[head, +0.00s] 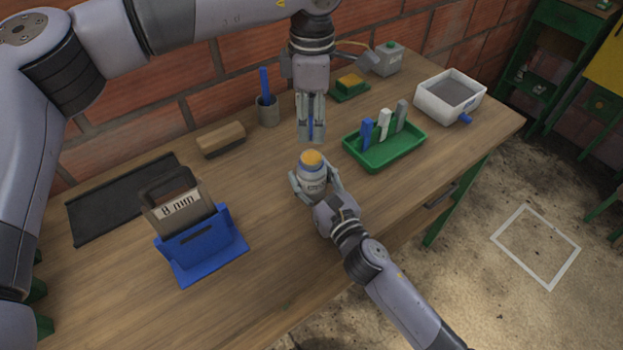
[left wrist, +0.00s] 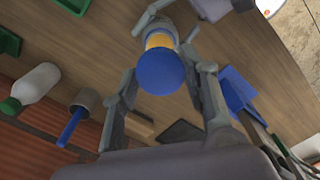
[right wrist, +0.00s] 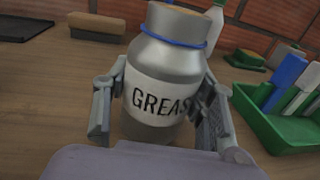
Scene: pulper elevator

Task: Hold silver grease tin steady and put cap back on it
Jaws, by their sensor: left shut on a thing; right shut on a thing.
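The silver grease tin (head: 312,186) stands upright over the bench, with an orange-yellow top and a blue ring around its neck. My right gripper (head: 314,178) is shut around its body. In the right wrist view the tin (right wrist: 152,70) shows a partly covered "GREASE" label between the fingers. My left gripper (head: 312,138) points down, behind and above the tin in the head view. It is shut on the blue cap (left wrist: 160,72), seen there as a round disc in front of the tin's orange top. The cap is apart from the tin in the head view.
A green tray (head: 385,160) with upright blocks is right of the tin. A blue stand (head: 205,250) is at left. A white bottle with green cap (left wrist: 36,84) shows in the left wrist view. The front bench is clear.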

